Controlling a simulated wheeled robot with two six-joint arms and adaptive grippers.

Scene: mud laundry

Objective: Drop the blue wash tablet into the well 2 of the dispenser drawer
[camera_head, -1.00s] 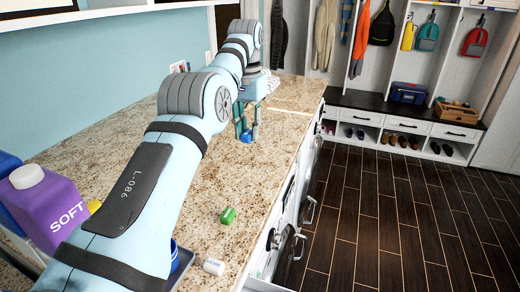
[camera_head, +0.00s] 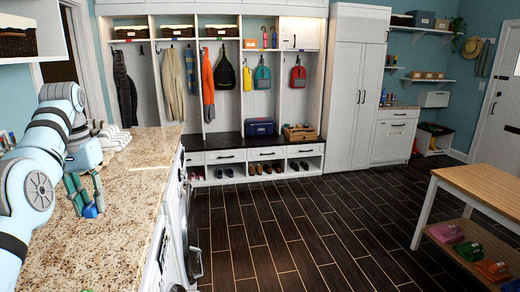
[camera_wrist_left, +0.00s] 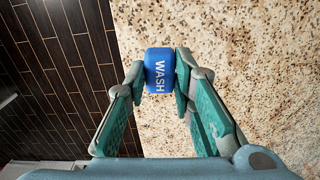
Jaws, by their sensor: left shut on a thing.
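The blue wash tablet (camera_wrist_left: 159,71) is between the fingertips of my left gripper (camera_wrist_left: 160,84), with the word WASH facing the left wrist camera. In the head view my left gripper (camera_head: 90,208) points down over the granite counter near its front edge, and the blue tablet (camera_head: 91,212) shows at its tips. The gripper is shut on the tablet. I cannot tell how high it is above the counter. The dispenser drawer and its well 2 are not seen in these frames. My right gripper is not in view.
The granite counter (camera_head: 125,235) is mostly bare around the gripper. Folded pale things (camera_head: 112,135) lie at its far end. Dark floor (camera_head: 290,235) is open to the right. A wooden table (camera_head: 485,188) stands at the right, with coloured items on its lower shelf.

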